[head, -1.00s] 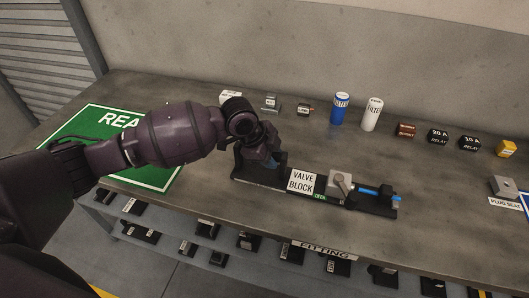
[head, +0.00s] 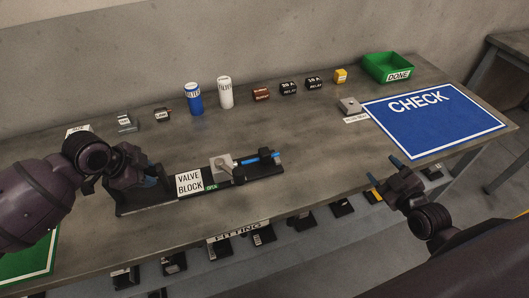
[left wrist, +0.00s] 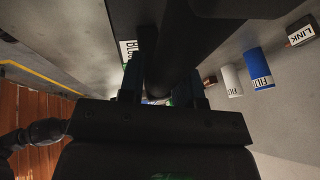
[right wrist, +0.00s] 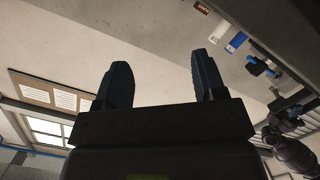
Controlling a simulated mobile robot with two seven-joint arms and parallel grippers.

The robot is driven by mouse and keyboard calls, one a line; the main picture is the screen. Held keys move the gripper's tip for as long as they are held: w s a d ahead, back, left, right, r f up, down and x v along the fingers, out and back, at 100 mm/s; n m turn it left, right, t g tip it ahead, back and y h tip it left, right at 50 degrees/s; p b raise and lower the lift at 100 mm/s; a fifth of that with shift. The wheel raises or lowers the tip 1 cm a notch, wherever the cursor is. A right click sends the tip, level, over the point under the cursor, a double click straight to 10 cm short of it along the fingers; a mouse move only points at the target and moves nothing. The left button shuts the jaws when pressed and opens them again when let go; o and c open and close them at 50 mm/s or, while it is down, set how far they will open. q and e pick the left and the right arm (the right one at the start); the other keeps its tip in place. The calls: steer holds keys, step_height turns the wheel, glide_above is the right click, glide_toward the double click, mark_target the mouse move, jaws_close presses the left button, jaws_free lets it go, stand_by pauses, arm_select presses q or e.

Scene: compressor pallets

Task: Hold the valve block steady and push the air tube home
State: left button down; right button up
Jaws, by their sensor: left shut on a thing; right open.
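The valve block (head: 133,204) is a long dark fixture with a white "VALVE BLOCK" label (head: 189,183), lying on the bench. My left gripper (head: 150,181) is shut on the dark upright part at its left end. In the left wrist view, my left gripper's fingers (left wrist: 162,82) stand either side of that dark part. The blue air tube (head: 264,158) lies at the fixture's right end, beside a grey block with a lever (head: 222,166); I cannot tell how deep it sits. My right gripper (head: 384,174) is open and empty, off the bench's front edge, right of the tube.
Blue (head: 194,99) and white (head: 225,93) filters, relays (head: 289,88) and other small parts line the back. A blue CHECK mat (head: 435,120) and green DONE bin (head: 386,68) are at right. Bench between tube and mat is clear. A lower shelf holds several dark parts.

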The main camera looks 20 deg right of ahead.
steer(key=shift+n+g+y, duration=0.3)
steer(key=shift+n+y, duration=0.6)
steer(key=w+r, duration=0.1)
steer(key=w, duration=0.4)
steer(key=w+r, duration=0.1)
steer(key=w, duration=0.1)
steer(key=shift+w+a+r, duration=0.3)
steer(key=shift+a, duration=0.05)
steer(key=w+a+g+y, duration=0.1)
steer(key=w+a, duration=0.1)
steer(key=w+a+n+g+y, duration=0.1)
steer(key=w+a, duration=0.1)
steer(key=a, duration=0.1)
steer(key=w+a+n+g+y, duration=0.1)
steer(key=w+a, duration=0.1)
steer(key=shift+w+a+f+g, duration=0.2)
steer(key=shift+a+g, duration=0.2)
steer(key=w+a+r+n+g+y, duration=0.25)
steer(key=a+g, duration=0.35)
steer(key=a, duration=0.3)
steer(key=n+g+h, duration=0.2)
steer(key=n+g, duration=0.3)
steer(key=g, duration=0.1)
glide_toward(266, 150)
steer(key=shift+m, duration=0.25)
steer(key=x, duration=1.1)
steer(key=shift+s+f, duration=0.1)
